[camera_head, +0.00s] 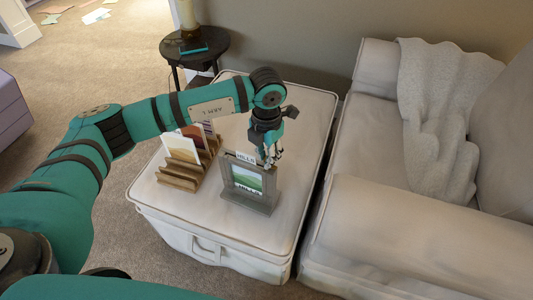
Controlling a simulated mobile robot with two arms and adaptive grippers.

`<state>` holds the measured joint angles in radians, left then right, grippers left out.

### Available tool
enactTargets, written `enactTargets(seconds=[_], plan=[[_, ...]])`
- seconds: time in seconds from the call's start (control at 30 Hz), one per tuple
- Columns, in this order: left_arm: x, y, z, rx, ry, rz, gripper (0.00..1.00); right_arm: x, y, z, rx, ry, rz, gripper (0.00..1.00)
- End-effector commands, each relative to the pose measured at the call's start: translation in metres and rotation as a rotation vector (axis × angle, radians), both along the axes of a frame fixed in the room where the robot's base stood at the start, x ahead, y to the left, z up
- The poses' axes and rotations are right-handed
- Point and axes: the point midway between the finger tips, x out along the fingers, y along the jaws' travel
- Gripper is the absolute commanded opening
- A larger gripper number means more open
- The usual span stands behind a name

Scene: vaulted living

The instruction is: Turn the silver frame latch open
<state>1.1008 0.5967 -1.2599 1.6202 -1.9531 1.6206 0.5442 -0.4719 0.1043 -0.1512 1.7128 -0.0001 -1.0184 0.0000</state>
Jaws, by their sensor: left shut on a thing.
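A grey picture frame (256,206) stands upright on the white padded ottoman. It holds a green landscape print (247,179) with the word HILLS. My left gripper (268,160) reaches down from above at the top edge of the frame, by its upper right part. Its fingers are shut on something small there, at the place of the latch. The silver latch itself is hidden by the fingers or too small to make out. My right gripper is not in view.
A wooden rack (180,180) with several cards stands left of the frame on the ottoman (290,218). A white sofa (395,225) with a throw (440,120) is close on the right. A dark round side table (195,58) stands behind. The ottoman's front is clear.

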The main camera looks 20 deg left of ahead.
Motion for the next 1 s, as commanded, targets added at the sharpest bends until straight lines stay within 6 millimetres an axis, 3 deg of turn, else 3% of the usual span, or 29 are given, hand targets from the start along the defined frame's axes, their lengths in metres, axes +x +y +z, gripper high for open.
enactTargets(seconds=[0.3, 0.77, 0.8, 1.0], plan=[[-0.0001, -0.0009, 0.0004, -0.002, 0.000, 0.095, 0.00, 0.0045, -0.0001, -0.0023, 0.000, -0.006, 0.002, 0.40], [0.0002, -0.0011, 0.0004, -0.003, -0.001, 0.108, 0.00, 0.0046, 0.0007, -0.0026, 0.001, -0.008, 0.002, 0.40], [0.0002, -0.0011, 0.0005, -0.003, -0.001, 0.108, 0.18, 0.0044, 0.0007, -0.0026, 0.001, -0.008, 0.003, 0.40], [0.0002, -0.0008, 0.0004, -0.002, -0.001, 0.107, 0.40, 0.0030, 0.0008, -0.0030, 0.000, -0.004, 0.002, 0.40]])
